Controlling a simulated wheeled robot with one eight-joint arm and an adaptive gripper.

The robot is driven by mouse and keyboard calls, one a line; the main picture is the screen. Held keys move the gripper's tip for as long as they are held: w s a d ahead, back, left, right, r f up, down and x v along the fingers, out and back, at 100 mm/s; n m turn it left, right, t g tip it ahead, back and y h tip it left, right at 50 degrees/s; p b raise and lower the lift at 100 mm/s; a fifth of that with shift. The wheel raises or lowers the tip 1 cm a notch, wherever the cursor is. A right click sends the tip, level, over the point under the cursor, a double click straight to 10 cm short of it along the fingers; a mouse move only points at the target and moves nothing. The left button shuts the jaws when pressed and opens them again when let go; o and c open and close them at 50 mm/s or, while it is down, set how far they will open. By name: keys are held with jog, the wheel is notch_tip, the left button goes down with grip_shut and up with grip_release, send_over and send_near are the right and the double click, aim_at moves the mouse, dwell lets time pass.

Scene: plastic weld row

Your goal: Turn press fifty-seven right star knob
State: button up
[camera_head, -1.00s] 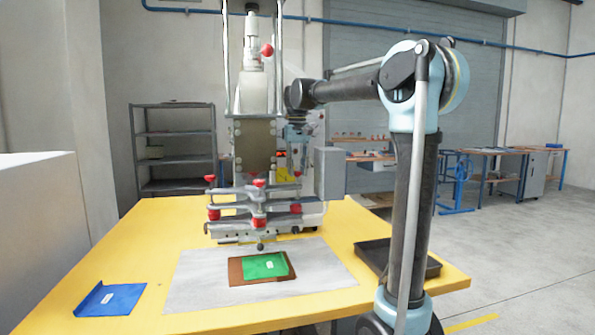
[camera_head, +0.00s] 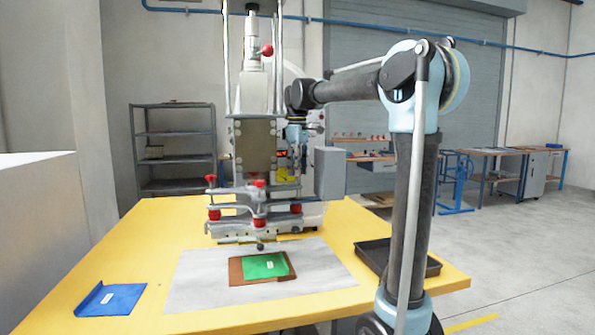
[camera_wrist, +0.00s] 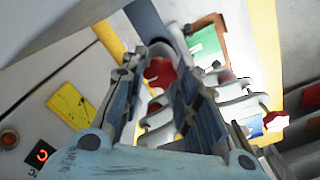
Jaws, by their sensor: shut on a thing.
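The press (camera_head: 258,150) stands at the back of the yellow table, with several red knobs on its clamp bars. A red knob (camera_wrist: 160,72) sits between my fingertips in the wrist view, and my gripper (camera_wrist: 166,66) is shut on it. The fingers hide part of the knob, so its turn angle is unclear. In the head view my gripper (camera_head: 297,150) points down at the right side of the press, and its tips are hard to make out.
A green piece (camera_head: 265,265) lies on a brown plate (camera_head: 236,272) over a pale sheet (camera_head: 195,280). A blue piece (camera_head: 110,299) lies front left, and a black tray (camera_head: 425,268) lies right. A grey box (camera_head: 330,174) stands close beside the gripper.

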jog(key=shift+w+d+n, duration=0.1)
jog(key=shift+w+n, duration=0.05)
jog(key=shift+n, duration=0.35)
dwell(0.3)
jog(key=o, duration=1)
jog(key=shift+o, duration=0.3)
jog(key=shift+w+r, duration=0.15)
jog(key=shift+r, duration=0.1)
jog(key=shift+w+r, duration=0.15)
jog(key=shift+r, duration=0.2)
notch_tip(320, 180, up, 11)
jog(key=shift+s+f, duration=0.15)
jog(key=shift+s, duration=0.2)
